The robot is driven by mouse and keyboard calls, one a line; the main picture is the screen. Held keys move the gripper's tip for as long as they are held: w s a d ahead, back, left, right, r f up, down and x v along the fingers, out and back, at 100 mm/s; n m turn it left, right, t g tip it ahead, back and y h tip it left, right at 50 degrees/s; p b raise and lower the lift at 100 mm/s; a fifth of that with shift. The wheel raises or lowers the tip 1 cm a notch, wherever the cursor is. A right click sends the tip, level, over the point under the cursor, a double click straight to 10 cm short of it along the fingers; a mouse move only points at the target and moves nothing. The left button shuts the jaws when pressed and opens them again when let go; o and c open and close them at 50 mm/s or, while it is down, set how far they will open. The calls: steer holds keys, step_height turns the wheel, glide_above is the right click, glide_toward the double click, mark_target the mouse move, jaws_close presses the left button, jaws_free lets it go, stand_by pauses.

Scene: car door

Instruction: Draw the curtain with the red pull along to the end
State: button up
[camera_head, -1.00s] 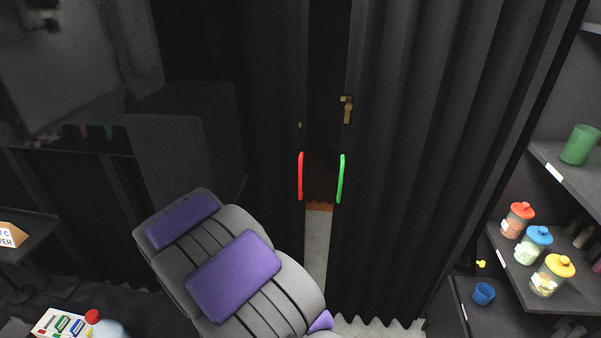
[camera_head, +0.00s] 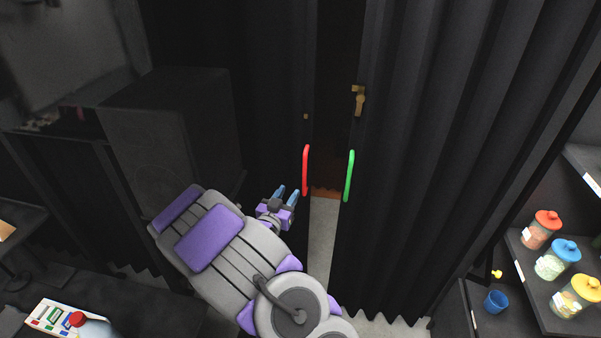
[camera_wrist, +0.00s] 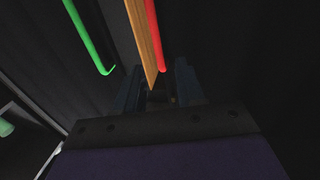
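The red pull (camera_head: 306,170) is an upright bar on the inner edge of the dark left curtain (camera_head: 265,90). My gripper (camera_head: 287,191) is open and empty, with its blue fingers pointing up just left of the pull's lower part in the head view. In the wrist view the lower end of the red pull (camera_wrist: 156,45) appears ahead, between the directions of the two open fingers (camera_wrist: 158,80). I see no clear contact. The green pull (camera_head: 349,176) hangs on the right curtain (camera_head: 430,150), across a narrow gap.
A brass handle (camera_head: 358,100) shows in the gap, on a dark door. A dark box-shaped cabinet (camera_head: 165,130) stands left. Shelves with lidded jars (camera_head: 541,229) and a blue cup (camera_head: 496,301) stand right. A strip of pale floor (camera_head: 322,240) is clear between the curtains.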

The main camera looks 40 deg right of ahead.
mark_target(304, 172)
steer(key=x, duration=0.9)
steer(key=s+b+x, duration=0.1)
steer(key=x, duration=0.4)
steer(key=shift+d+f, duration=0.35)
steer(key=shift+a+r, duration=0.25)
steer(key=shift+a, duration=0.95)
steer(key=shift+c, duration=1.2)
steer(key=shift+s+d, duration=0.1)
steer(key=shift+d, duration=0.3)
steer(key=c, duration=0.3)
jaws_close()
